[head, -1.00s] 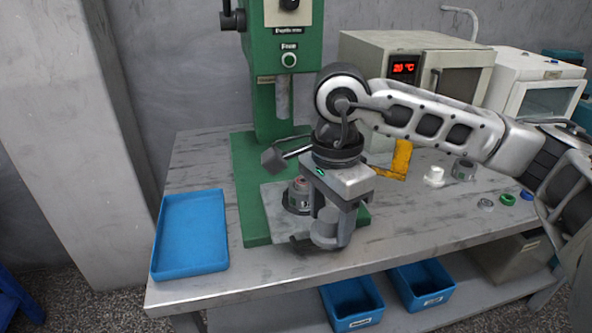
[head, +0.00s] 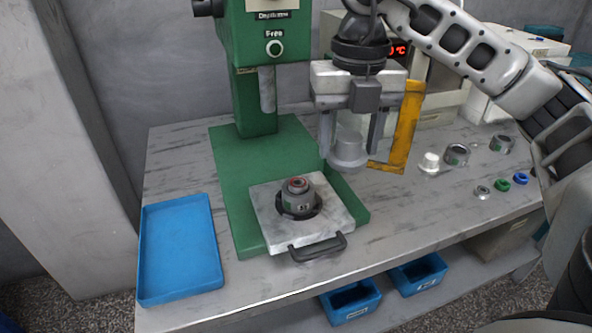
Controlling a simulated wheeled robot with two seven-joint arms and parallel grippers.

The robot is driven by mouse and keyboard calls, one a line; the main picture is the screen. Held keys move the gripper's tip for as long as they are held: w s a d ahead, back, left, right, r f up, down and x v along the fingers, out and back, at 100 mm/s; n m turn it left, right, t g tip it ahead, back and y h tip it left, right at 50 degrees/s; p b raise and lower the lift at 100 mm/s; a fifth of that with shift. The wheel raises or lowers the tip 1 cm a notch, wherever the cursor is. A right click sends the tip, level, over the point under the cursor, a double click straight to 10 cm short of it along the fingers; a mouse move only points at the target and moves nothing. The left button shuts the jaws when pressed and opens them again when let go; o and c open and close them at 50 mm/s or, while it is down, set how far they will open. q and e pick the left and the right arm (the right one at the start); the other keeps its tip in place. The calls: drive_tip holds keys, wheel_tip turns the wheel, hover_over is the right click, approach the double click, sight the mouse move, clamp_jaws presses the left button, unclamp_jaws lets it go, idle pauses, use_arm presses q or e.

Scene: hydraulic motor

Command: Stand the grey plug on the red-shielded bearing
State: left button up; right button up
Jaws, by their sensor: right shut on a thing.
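My right gripper (head: 350,146) is shut on the grey plug (head: 348,150), a stepped round piece with a wide lower rim. It holds the plug upright in the air, to the right of and behind the fixture. The red-shielded bearing (head: 297,184) shows as a red ring at the top of a grey round housing (head: 299,203). The housing sits in the opening of a metal plate (head: 265,218) with a dark handle, on the green press base. The plug and the bearing are clearly apart. My left gripper is not in view.
The green press (head: 262,50) rises behind the plate. A yellow angle bracket (head: 409,125) stands close to the right of the plug. A white part (head: 430,163), grey housings and small coloured rings lie further right. An empty blue tray (head: 180,250) is at left.

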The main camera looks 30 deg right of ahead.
drive_tip(key=w+f, duration=0.2)
drive_tip(key=w, duration=0.2)
drive_tip(key=w+f, duration=0.3)
drive_tip(key=w, duration=0.1)
drive_tip(key=w+f+p, duration=0.1)
drive_tip(key=w+f, duration=0.2)
drive_tip(key=shift+w+a+f, duration=0.2)
drive_tip(key=shift+w+f, duration=0.05)
drive_tip(key=shift+w, duration=0.15)
drive_tip(key=f, duration=0.2)
drive_tip(key=f+p, duration=0.1)
drive_tip(key=shift+w+f, duration=0.1)
drive_tip(key=shift+w, duration=0.15)
drive_tip(key=shift+f, duration=0.25)
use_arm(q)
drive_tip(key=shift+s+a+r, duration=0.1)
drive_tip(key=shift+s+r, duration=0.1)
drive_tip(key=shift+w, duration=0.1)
use_arm(e)
drive_tip(key=shift+f, duration=0.15)
drive_tip(key=o, duration=1.3)
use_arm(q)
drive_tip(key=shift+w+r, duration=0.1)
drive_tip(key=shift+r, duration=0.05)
use_arm(e)
drive_tip(key=shift+o, duration=0.2)
